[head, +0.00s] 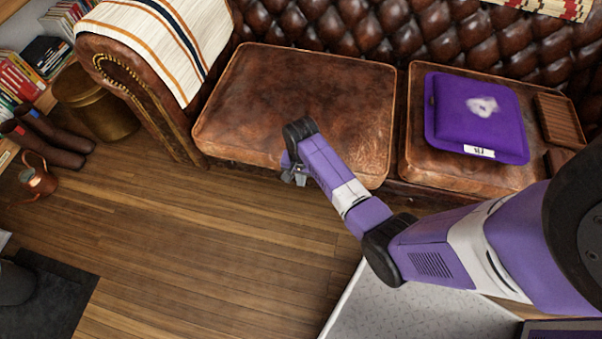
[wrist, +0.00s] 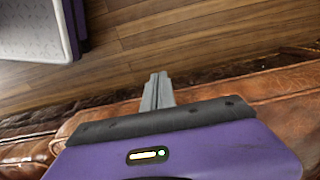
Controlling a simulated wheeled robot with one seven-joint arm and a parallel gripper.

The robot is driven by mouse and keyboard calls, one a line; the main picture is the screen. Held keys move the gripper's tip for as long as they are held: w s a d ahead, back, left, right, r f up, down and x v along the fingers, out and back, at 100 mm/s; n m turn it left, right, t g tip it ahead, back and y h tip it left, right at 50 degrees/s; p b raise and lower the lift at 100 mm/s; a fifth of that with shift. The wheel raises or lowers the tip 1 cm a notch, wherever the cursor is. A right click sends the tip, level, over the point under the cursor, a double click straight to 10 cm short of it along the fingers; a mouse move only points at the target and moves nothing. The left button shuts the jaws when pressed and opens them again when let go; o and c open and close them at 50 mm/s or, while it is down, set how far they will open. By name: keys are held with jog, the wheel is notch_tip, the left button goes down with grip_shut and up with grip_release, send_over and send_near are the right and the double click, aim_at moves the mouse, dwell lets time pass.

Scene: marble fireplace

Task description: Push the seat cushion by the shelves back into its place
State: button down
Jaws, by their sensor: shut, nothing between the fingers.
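The brown leather seat cushion (head: 285,95) by the shelves lies on the left part of the sofa. It sits slightly turned, with its front edge over the sofa's front and a narrow gap to the right-hand cushion (head: 415,150). In the head view my gripper (head: 294,178) is at the cushion's front edge, near its middle, and my forearm hides part of that edge. In the wrist view the fingers (wrist: 158,80) are shut and empty, with brown leather (wrist: 295,108) beside and below them. I cannot tell whether they touch the cushion.
A purple folded item (head: 475,110) lies on the right-hand cushion, beside a small brown ribbed object (head: 558,120). The sofa arm with a striped throw (head: 150,40) bounds the left. Boots (head: 55,140), a copper jug (head: 38,180) and a brass bin (head: 95,100) stand left. The wooden floor (head: 190,250) in front is clear.

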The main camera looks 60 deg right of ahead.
jog(key=shift+w+d, duration=0.2)
jog(key=shift+d, duration=0.45)
jog(key=shift+w+d, duration=0.25)
jog(key=shift+d, duration=0.4)
jog(key=shift+w+d, duration=0.2)
jog(key=shift+d, duration=0.45)
jog(key=d, duration=0.2)
jog(key=w+d+b, duration=0.1)
jog(key=d, duration=0.1)
jog(key=w+d, duration=0.1)
jog(key=d, duration=0.1)
jog(key=shift+w+d+r+b, duration=0.1)
jog(key=shift+w+d+b, duration=0.1)
jog(key=shift+d+b, duration=0.15)
jog(key=shift+a, duration=0.1)
